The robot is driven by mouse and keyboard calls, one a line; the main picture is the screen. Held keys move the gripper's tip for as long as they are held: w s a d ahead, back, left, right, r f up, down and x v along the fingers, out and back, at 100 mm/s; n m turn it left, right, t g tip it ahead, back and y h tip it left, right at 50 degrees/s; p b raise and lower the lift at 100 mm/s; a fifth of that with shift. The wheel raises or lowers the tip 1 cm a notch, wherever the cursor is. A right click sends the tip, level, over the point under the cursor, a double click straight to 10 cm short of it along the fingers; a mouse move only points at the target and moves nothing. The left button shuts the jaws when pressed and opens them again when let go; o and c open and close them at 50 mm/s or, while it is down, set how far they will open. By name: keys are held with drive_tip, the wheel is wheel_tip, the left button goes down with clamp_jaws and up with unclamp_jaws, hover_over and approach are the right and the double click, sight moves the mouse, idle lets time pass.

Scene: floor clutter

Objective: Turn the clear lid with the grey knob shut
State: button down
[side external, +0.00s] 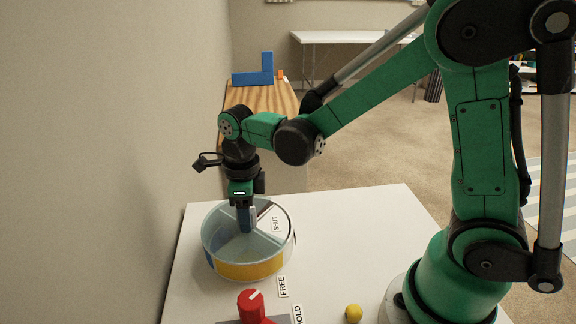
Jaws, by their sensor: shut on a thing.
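A round clear container (217,262) with a yellow band on its front wall stands on the white table. Its clear lid (215,228) shows pale segments, a darker gap at the back right, and a label reading SHUT (277,223) at the right. My gripper (246,226) points straight down over the middle of the lid, its fingers closed around the knob. The fingers hide the grey knob almost wholly.
A red knob (251,304) on a grey base stands in front, with labels FREE (282,286) and HOLD (297,315) nearby. A yellow ball (353,313) lies to its right. The wall is close on the left. The white table (360,225) is clear right of the container.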

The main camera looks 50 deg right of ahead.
drive_tip(key=shift+m, duration=0.8)
drive_tip(key=shift+c, duration=1.9)
unclamp_jaws()
drive_tip(key=shift+r, duration=0.1)
drive_tip(key=shift+r, duration=2.7)
